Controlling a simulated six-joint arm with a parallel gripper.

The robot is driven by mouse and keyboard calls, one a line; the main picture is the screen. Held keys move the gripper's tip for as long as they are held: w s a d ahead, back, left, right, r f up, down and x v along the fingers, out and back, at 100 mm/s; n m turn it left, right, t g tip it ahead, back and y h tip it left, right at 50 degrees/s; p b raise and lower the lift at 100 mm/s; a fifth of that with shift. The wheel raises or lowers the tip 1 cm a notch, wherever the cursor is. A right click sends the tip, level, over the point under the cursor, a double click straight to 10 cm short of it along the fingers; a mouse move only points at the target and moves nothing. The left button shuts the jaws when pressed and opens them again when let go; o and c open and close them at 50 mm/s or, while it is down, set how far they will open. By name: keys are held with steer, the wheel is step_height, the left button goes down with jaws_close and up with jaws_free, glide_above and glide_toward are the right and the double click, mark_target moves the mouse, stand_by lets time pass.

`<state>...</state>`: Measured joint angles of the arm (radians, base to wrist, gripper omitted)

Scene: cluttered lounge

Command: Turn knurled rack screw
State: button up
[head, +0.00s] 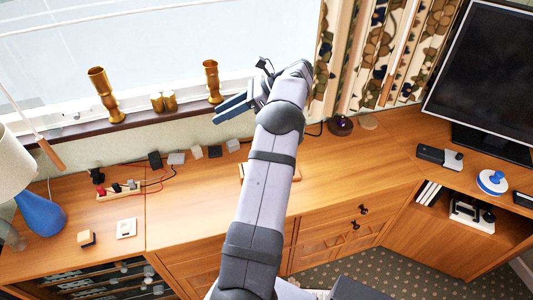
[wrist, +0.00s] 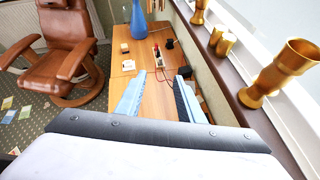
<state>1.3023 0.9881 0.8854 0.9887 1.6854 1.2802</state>
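Rack units (head: 100,284) with dark fronts and several pale knobs or screw heads show in the open cabinet at the lower left of the head view. They are too small to tell which one is the knurled screw. My gripper (head: 222,108) is raised above the back of the wooden counter near the window sill, far from the rack and pointing left. In the wrist view my gripper (wrist: 161,76) has its two blue fingers apart, with only the counter showing between them. It holds nothing. The rack does not show clearly in the wrist view.
A blue lamp (head: 40,214), a power strip (head: 118,190) with cables and small boxes stand on the left counter (head: 185,215). Brass vases (head: 103,95) line the sill. A monitor (head: 488,80) stands at right. A brown armchair (wrist: 68,45) shows in the wrist view.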

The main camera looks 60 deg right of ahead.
steer(key=s+a+f+m+g+h+p, duration=0.1)
steer(key=s+f+m+g+h, duration=0.3)
steer(key=f, duration=0.6)
steer(key=s+f+m+g+h, duration=0.15)
steer(key=s+f+m, duration=0.35)
steer(key=f, duration=0.6)
steer(key=s+d+f+m+g+h, duration=0.1)
steer(key=s+d+m+h, duration=0.2)
steer(key=d, duration=0.4)
steer(key=shift+d+m+h, duration=0.35)
steer(key=shift+m+h, duration=0.15)
steer(key=shift+h, duration=0.05)
steer(key=shift+f, duration=0.1)
steer(key=shift+p+x, duration=0.7)
steer(key=shift+x, duration=2.9)
steer(key=shift+c, duration=0.4)
